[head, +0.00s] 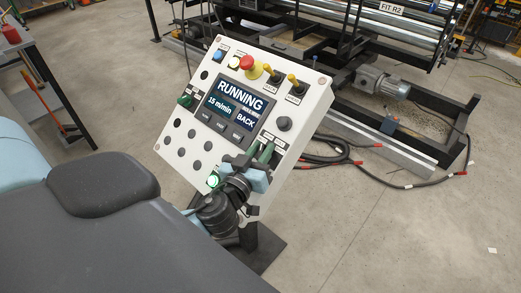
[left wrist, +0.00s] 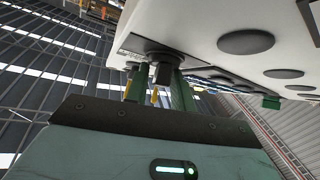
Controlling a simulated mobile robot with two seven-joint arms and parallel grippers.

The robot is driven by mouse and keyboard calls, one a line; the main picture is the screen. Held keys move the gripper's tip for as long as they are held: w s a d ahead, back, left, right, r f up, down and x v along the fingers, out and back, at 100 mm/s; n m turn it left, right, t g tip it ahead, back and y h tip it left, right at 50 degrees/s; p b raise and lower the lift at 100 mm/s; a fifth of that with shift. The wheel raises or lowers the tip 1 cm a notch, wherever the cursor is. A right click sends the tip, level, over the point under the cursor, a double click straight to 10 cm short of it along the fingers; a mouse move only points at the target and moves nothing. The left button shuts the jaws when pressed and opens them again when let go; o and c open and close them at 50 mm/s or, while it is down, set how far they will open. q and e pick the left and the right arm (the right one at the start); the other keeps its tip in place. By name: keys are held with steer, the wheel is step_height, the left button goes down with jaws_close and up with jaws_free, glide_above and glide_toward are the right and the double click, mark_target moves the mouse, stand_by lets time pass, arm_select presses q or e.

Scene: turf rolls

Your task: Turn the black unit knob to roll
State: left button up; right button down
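The tilted white control panel (head: 222,130) carries a screen (head: 235,105) reading "RUNNING", "15 m/min" and "BACK". My left gripper (head: 262,151) is at the panel's lower right, with its green fingers pointing at the panel face. In the left wrist view, a black knob (left wrist: 163,62) sits between the two fingers (left wrist: 160,90), close under the panel face. I cannot tell whether both fingers touch it. In the head view the fingers and gripper body hide this knob. Another round black control (head: 284,124) shows above the gripper. My right gripper is not in view.
A red mushroom button (head: 247,62) on yellow and two yellow-tipped switches (head: 292,80) line the panel's top. A green knob (head: 185,101) is at its left. Black cables (head: 335,155) lie on the floor right of the panel. A machine frame (head: 390,110) stands behind.

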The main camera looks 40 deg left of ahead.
arm_select(q)
jaws_close()
